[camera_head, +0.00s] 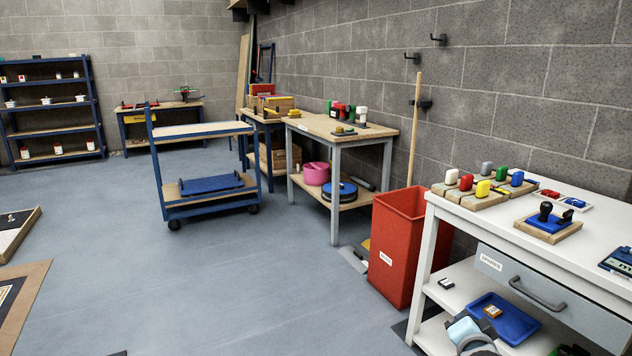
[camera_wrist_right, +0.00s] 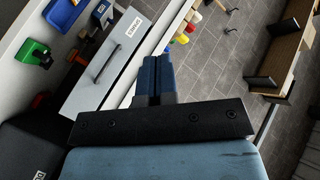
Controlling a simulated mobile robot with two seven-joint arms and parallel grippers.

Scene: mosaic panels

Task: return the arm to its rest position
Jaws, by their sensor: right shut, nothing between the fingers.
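My right gripper (camera_wrist_right: 153,72) shows in the right wrist view, its two dark blue fingers pressed together with nothing between them. It is in front of the white table with the grey labelled drawer (camera_wrist_right: 115,55), and no object touches the fingertips. In the head view a light blue and grey part, which looks like part of my right arm, shows at the bottom edge by the table's lower shelf; the fingers cannot be made out there. My left gripper is not in view.
The white table (camera_head: 590,250) at right carries mosaic blocks and a stamp on a wooden board (camera_head: 548,228). A blue tray (camera_head: 515,325) lies on its lower shelf. A red bin (camera_head: 398,245) stands beside it. A blue cart (camera_head: 205,170) stands farther back. The middle floor is clear.

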